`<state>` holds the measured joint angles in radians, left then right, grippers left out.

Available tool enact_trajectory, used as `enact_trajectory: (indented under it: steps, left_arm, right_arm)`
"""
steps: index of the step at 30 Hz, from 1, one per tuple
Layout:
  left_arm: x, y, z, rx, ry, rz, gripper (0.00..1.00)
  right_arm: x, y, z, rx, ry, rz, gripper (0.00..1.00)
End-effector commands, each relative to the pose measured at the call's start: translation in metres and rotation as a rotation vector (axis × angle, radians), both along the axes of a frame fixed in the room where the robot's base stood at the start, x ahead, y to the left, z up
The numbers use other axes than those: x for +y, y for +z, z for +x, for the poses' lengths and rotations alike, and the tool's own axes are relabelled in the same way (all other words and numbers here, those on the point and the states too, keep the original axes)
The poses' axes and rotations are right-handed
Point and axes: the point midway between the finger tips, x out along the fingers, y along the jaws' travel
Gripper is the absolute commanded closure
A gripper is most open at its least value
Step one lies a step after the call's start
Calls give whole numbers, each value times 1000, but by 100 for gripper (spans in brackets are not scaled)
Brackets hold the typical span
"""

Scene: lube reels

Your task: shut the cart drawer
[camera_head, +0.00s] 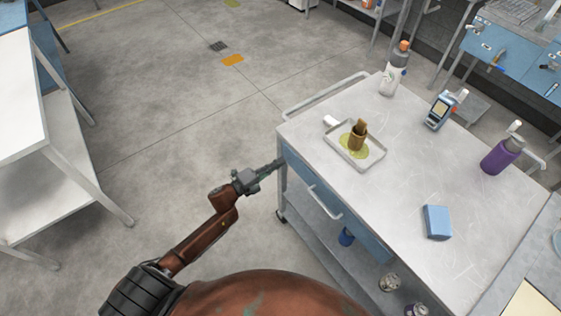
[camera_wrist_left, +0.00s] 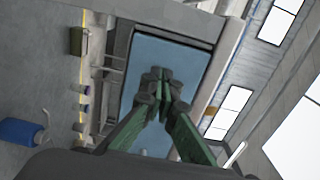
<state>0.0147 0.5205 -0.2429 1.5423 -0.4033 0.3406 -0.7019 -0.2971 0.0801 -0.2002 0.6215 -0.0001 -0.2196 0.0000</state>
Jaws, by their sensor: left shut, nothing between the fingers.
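The grey cart (camera_head: 400,160) stands at the right of the head view. Its blue drawer (camera_head: 352,222) shows on the left side under the top, with a pale bar handle (camera_head: 325,204). I cannot tell how far the drawer stands out. My left gripper (camera_head: 278,163) is shut and empty, its tips close to the far left corner of the cart, beyond the handle. I cannot tell whether they touch. In the left wrist view the closed fingers (camera_wrist_left: 164,84) point towards a blue panel (camera_wrist_left: 170,55) between grey frame parts. My right gripper is not in view.
On the cart top are a tray (camera_head: 372,165) with a brown part, a white bottle (camera_head: 394,70), a handheld device (camera_head: 440,110), a purple bottle (camera_head: 502,154) and a blue box (camera_head: 437,222). A white table (camera_head: 25,90) stands left. The floor between is clear.

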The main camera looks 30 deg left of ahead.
Motion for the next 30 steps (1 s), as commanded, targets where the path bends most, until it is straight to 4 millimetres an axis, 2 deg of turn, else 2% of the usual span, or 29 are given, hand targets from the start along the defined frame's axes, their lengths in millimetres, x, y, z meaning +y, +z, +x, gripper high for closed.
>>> enact_trajectory:
  steps: [3,9,15,21,30]
  left_arm:
    - [7,1,-15,3,-7,1,100]
    - [31,0,-58,2,-4,1,100]
    - [47,0,-89,2,-2,0,100]
    - [53,0,-100,1,-4,0,100]
    - [55,-6,-101,14,4,-8,100]
  right_arm:
    - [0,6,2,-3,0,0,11]
    - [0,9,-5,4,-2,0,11]
    - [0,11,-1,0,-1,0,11]
    - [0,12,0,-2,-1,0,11]
    - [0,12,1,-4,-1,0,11]
